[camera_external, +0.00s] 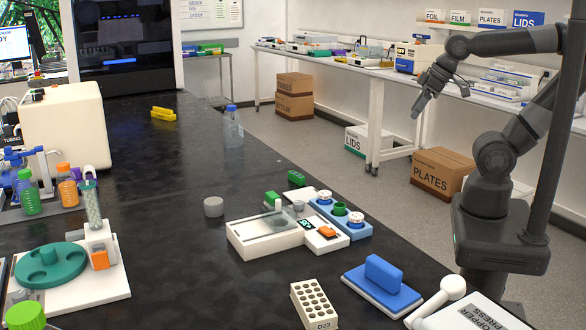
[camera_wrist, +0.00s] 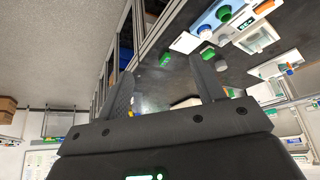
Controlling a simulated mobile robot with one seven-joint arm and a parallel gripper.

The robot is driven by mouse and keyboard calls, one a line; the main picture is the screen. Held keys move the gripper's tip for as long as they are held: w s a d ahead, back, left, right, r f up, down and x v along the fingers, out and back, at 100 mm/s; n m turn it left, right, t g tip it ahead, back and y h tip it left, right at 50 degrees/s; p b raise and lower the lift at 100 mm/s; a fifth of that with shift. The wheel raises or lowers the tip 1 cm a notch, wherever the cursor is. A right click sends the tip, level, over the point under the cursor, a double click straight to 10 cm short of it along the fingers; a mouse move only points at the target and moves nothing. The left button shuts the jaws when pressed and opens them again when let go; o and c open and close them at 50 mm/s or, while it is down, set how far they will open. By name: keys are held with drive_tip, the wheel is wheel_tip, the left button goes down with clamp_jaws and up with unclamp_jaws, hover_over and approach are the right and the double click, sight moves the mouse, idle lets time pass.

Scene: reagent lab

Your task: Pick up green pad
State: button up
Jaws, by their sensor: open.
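A small green block (camera_external: 297,177), likely the green pad, lies on the dark bench just behind a white-and-blue instrument. A second green piece (camera_external: 272,198) is at the white instrument's back edge; I cannot tell for sure which one is the pad. In the wrist view, one green block (camera_wrist: 165,60) shows between the fingers in the distance, and another green piece (camera_wrist: 207,52) is near the right fingertip. My gripper (camera_external: 437,101) is open and empty, raised over the aisle, right of the bench and well away from both green pieces.
The white instrument (camera_external: 262,240) and a blue holder (camera_external: 341,216) with round caps stand near the bench edge. A blue block (camera_external: 383,276), a tube rack (camera_external: 314,306) and a grey cylinder (camera_external: 214,207) are nearby. A clear bottle (camera_external: 233,130) stands farther back.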

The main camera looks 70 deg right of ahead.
drive_tip(key=w+a+r+m+g, duration=0.1)
drive_tip(key=w+a+r+m, duration=0.15)
drive_tip(key=w, duration=0.85)
drive_tip(key=m+g, duration=0.5)
drive_tip(key=m, duration=0.2)
hover_over(272, 194)
wheel_tip(272, 194, down, 18)
drive_tip(key=shift+n, duration=0.25)
drive_tip(key=f, duration=0.5)
drive_tip(key=shift+s+f, duration=0.35)
drive_tip(key=shift+w+f, duration=0.15)
drive_tip(key=shift+f, duration=1.2)
drive_tip(key=shift+w+f, duration=0.15)
drive_tip(key=shift+f, duration=1.15)
drive_tip(key=shift+c, duration=0.5)
drive_tip(key=c, duration=1)
